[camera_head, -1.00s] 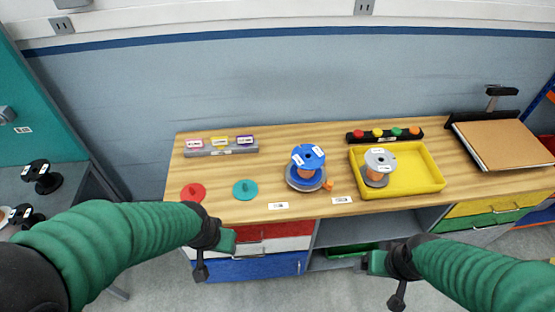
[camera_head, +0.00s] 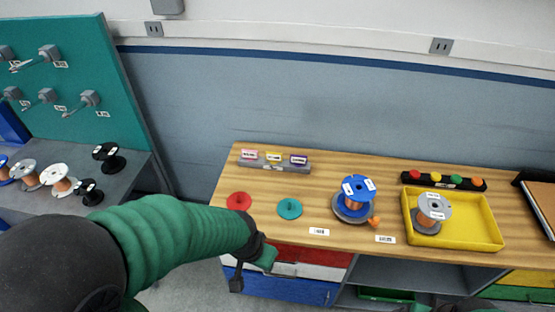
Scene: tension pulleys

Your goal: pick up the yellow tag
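The yellow tag (camera_head: 273,157) stands in a grey holder (camera_head: 262,165) at the back left of the wooden table, between a pink tag (camera_head: 249,154) and a purple tag (camera_head: 298,160). My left gripper (camera_head: 265,262) is in front of the table's front edge, low and well short of the holder; its fingers are too small and turned away to tell whether they are open. My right arm shows only as a sliver of green at the bottom edge, and its gripper is out of view.
A red disc (camera_head: 239,201) and a teal disc (camera_head: 289,208) lie in front of the holder. A blue spool (camera_head: 357,187) stands mid-table. A yellow tray (camera_head: 482,222) holds a grey spool (camera_head: 432,208). A side bench with spools stands at left.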

